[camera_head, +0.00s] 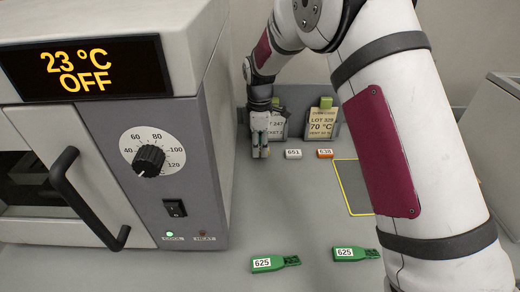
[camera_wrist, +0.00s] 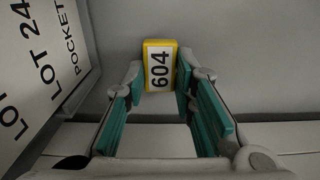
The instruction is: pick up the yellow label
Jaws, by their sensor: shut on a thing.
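The yellow label (camera_wrist: 160,66), a small block with a white face reading 604, is between the fingertips of my gripper (camera_wrist: 159,88) in the wrist view. The teal finger pads close on its two sides. In the head view my gripper (camera_head: 260,150) is at the back of the bench, in front of a card. The yellow label is hardly visible there, mostly hidden by the fingers. I cannot tell whether it still touches the bench.
A white label 651 (camera_head: 293,154) and an orange label (camera_head: 325,154) lie right of my gripper. Cards (camera_head: 321,122) stand behind. Two green 625 specimens (camera_head: 268,263) (camera_head: 350,253) lie in front. An oven (camera_head: 150,130) stands left. A yellow-outlined area (camera_head: 352,190) is partly hidden by my arm.

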